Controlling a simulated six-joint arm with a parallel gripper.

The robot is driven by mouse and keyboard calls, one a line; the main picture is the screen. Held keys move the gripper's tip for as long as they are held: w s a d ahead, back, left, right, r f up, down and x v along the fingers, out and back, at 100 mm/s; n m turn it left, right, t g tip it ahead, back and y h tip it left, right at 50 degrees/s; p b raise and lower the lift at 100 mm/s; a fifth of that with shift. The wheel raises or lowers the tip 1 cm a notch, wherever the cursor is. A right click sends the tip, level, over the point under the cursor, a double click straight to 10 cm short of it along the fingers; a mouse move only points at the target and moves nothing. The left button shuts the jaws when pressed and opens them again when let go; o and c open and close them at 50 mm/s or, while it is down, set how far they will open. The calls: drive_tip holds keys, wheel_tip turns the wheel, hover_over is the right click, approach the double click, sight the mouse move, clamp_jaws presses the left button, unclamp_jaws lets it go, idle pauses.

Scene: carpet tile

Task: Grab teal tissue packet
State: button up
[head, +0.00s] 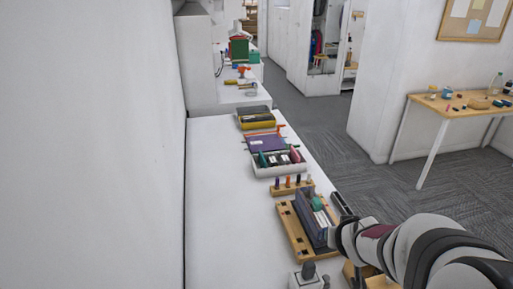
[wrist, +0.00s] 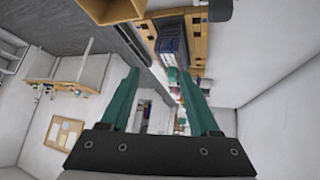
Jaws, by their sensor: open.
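A small teal item (head: 317,203), which may be the tissue packet, shows at the far end of a dark blue-purple bin (head: 308,222) in the head view. The bin stands on a wooden board (head: 291,232). In the wrist view, a teal patch (wrist: 171,75) shows at the end of the bin (wrist: 171,46), close to one fingertip in the picture. It is too small to identify surely. My gripper (wrist: 158,72) has teal fingers spread apart with nothing held between them. In the head view my arm reaches in from the lower right, beside the bin, and the fingertips cannot be made out.
A wooden rack with coloured pegs (head: 292,187) stands behind the board. Beyond it are a white bin with packets (head: 279,169), a purple box (head: 262,142) and a yellow bin (head: 256,123). A grey joystick-like device (head: 308,273) stands in front. The white counter's left side is clear.

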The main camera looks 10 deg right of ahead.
sight(320, 204)
drive_tip(key=w+d+f+n+t+y, duration=0.1)
drive_tip(key=w+f, duration=0.2)
drive_tip(key=w, duration=0.3)
drive_tip(key=w+d+f+n+t+y, duration=0.1)
drive_tip(key=w+f+t, duration=0.1)
drive_tip(key=w, duration=0.5)
drive_tip(key=w+d+f+n+t+y, duration=0.1)
drive_tip(key=w+d+f+t, duration=0.1)
drive_tip(key=w+f, duration=0.2)
drive_tip(key=shift+w+d+f+n+y, duration=0.1)
drive_tip(key=shift+w+f+n+y, duration=0.1)
drive_tip(key=shift+w, duration=0.6)
drive_tip(key=shift+w+f+n+y, duration=0.2)
drive_tip(key=shift+w, duration=0.6)
clamp_jaws()
